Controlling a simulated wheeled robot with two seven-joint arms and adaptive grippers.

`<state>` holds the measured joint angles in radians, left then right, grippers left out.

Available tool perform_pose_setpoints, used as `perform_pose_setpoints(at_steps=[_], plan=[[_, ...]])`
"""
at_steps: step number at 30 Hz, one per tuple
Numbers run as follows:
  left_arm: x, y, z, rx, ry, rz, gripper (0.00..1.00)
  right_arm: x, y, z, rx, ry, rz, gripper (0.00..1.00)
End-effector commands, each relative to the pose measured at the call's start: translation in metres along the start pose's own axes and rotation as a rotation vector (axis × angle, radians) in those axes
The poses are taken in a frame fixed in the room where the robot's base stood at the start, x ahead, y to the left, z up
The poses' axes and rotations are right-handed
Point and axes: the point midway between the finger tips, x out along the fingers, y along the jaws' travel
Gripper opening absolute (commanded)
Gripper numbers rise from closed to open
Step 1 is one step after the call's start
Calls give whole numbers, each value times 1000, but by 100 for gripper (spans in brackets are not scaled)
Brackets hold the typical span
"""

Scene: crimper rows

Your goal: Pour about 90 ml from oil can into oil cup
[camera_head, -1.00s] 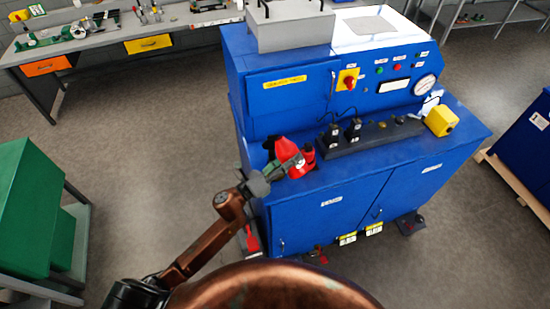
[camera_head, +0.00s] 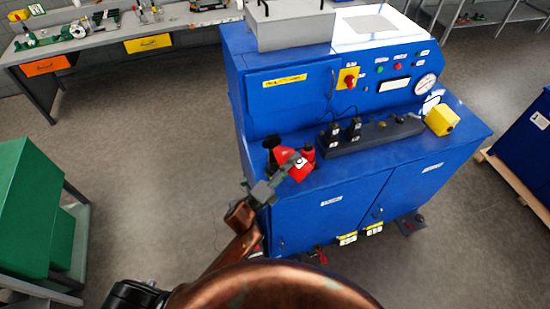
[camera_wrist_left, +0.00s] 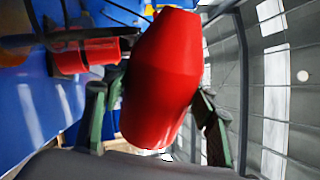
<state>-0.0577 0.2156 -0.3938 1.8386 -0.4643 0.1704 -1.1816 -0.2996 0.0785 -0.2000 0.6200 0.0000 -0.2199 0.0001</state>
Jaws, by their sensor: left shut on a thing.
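The red oil can (camera_head: 291,161) is held tilted over the left front of the blue machine's ledge. It fills the middle of the left wrist view (camera_wrist_left: 165,75). My left gripper (camera_head: 283,172) is shut on it, with one finger on each side of its body. A smaller red object with dark parts (camera_head: 309,153) stands on the ledge just right of the can. It also shows in the left wrist view (camera_wrist_left: 88,55). I cannot tell whether it is the oil cup. No stream of oil is visible. My right gripper is not in view.
The blue machine (camera_head: 330,205) stands ahead with a ledge. A dark block with plugs (camera_head: 370,135) and a yellow box (camera_head: 441,120) are on the ledge. A green cabinet (camera_head: 25,210) stands at the left. The floor between is clear.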

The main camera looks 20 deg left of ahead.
Motion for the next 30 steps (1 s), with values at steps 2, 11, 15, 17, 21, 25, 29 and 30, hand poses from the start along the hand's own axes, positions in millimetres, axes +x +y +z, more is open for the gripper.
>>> perform_pose_setpoints(at_steps=[2,11,15,17,21,25,29,30], plan=[[1,-3,1,-23,-7,-1,20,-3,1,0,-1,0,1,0],[2,-7,2,-89,-26,-1,20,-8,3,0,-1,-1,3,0],[2,-5,2,-111,-32,-1,20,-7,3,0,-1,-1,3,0],[2,-5,2,-119,-34,-1,20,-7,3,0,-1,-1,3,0],[1,-5,2,-134,-38,-1,20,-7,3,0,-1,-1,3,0],[1,-5,2,-147,-41,-1,20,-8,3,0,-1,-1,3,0],[1,-4,2,-158,-44,-1,20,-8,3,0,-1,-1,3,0],[1,-4,2,-161,-45,-2,20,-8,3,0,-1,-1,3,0]])
